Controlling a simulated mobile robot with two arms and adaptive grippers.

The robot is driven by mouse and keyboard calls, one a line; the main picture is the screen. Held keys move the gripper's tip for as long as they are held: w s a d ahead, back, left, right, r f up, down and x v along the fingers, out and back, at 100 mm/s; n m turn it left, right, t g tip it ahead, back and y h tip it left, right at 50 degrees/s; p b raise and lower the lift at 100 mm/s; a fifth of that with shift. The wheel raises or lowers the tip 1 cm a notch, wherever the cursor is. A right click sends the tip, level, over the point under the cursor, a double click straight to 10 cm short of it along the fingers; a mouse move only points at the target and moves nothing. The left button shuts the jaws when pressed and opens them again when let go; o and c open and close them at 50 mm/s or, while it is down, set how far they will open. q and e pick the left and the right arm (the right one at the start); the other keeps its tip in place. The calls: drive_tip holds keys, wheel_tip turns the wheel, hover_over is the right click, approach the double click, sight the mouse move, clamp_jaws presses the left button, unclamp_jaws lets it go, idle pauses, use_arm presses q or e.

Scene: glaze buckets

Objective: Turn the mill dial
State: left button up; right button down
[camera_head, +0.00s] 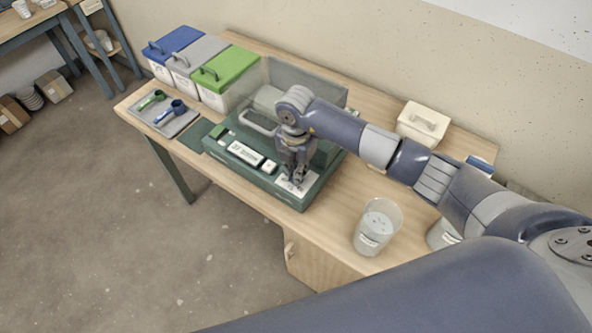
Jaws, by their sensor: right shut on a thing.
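The mill (262,185) is a green machine on the wooden table, with a grey drum, a clear cover and a panel along its front. My right gripper (297,182) points down at the right end of that panel, over a white label. It is shut on the mill dial, which the fingers mostly hide. I cannot make out the dial's setting. My left gripper is not in view.
Bins with blue (172,40), grey (198,53) and green (229,66) lids stand at the back left. A grey tray (181,127) holds a green and a blue scoop. A clear bucket (377,228) stands right of the mill, and a cream lidded box (423,124) behind.

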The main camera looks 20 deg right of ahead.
drive_tip(key=shift+w+r, duration=0.15)
drive_tip(key=c, duration=1.6)
unclamp_jaws()
drive_tip(key=shift+c, duration=0.2)
wheel_tip(320, 180, up, 12)
